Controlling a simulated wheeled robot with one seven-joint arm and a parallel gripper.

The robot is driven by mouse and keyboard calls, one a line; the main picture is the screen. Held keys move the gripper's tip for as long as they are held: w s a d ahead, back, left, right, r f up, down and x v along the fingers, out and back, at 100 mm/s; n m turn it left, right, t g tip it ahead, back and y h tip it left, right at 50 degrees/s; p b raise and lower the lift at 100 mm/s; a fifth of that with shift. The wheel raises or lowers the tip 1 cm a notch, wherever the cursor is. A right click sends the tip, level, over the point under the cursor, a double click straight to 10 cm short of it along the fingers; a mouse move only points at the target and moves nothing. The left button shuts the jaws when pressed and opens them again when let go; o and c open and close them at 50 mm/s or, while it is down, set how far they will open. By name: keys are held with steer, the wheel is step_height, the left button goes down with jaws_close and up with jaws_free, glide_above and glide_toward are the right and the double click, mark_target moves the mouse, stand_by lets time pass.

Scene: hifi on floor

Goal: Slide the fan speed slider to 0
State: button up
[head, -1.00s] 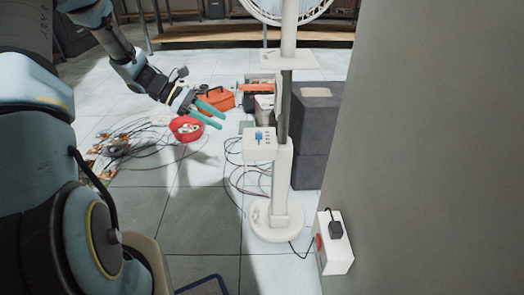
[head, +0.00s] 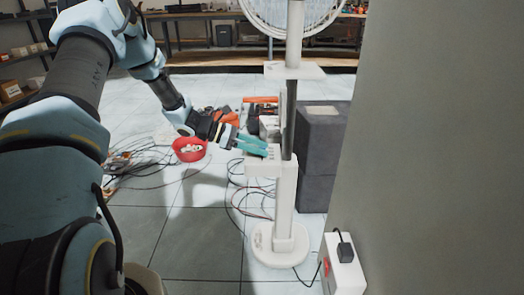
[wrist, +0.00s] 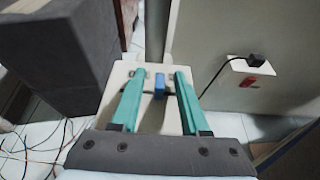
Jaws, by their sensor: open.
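The white pedestal fan (head: 285,205) stands on the floor, with a small white control box (head: 262,169) partway up its post. In the wrist view the control box (wrist: 151,112) shows a blue slider knob (wrist: 160,84) on a dark slot. My gripper (head: 257,146) is at the control box, and its teal fingers hide the knob in the head view. In the wrist view my gripper (wrist: 161,72) is open, with one finger on each side of the knob. The knob is nearer the right finger. I cannot tell whether a finger touches it.
A white socket box (head: 342,265) with a plug and red switch stands at the lower right, by the grey wall (head: 440,150). Dark grey blocks (head: 318,150) stand behind the post. A red bowl (head: 188,150) and loose cables lie on the floor to the left.

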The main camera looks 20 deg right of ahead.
steer(key=shift+s+d+f, duration=0.2)
steer(key=shift+s+d, duration=0.05)
steer(key=shift+d, duration=0.15)
jaws_close()
stand_by(1.3)
